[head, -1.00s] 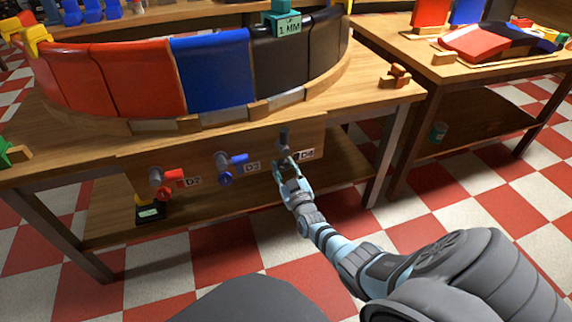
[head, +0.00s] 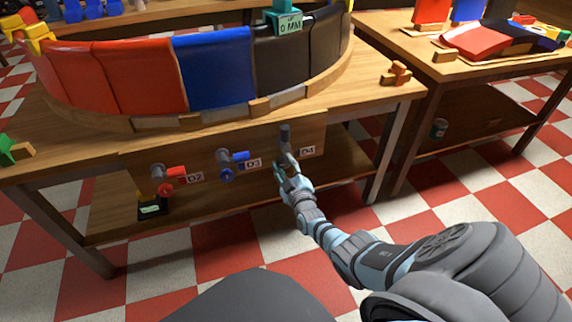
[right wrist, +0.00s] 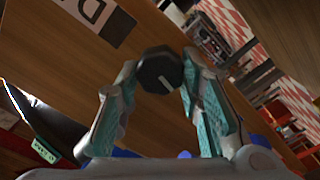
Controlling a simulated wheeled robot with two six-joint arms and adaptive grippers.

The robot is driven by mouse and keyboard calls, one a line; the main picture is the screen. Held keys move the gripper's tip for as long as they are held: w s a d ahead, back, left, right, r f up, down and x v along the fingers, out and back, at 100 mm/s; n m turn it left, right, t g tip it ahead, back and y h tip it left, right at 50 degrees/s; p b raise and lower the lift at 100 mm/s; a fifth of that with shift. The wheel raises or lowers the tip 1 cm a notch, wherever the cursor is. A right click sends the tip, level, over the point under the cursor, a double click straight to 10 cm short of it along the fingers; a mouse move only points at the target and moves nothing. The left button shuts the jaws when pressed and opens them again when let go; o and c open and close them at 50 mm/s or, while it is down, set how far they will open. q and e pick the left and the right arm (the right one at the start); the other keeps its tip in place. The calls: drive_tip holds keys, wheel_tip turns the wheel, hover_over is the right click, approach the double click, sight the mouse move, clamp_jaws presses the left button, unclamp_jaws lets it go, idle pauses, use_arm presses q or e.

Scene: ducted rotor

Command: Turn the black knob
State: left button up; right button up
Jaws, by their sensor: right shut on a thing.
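The black knob (right wrist: 160,70), a faceted dark knob with a pale line on its face, sits between the two fingers of my right gripper (right wrist: 155,88) in the right wrist view. The gripper is shut on it. In the head view my right gripper (head: 286,164) reaches the D4 station on the table's front panel, just below a dark fitting (head: 285,134); its fingers mostly hide the knob there. The D4 label (head: 308,151) is beside it. A teal gauge (head: 288,22) on the black curved segment reads 0 MM. My left gripper is not in view.
A red knob (head: 165,189) by label D2 and a blue knob (head: 226,175) by label D3 sit to the left on the same panel (head: 135,172). A small dark box with a green display (head: 150,208) stands on the lower shelf. A table leg (head: 388,150) is to the right.

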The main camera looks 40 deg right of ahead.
drive_tip(key=shift+f, duration=0.15)
drive_tip(key=o, duration=1.2)
drive_tip(key=shift+d, duration=0.1)
drive_tip(key=shift+c, duration=0.2)
drive_tip(key=v, duration=1.2)
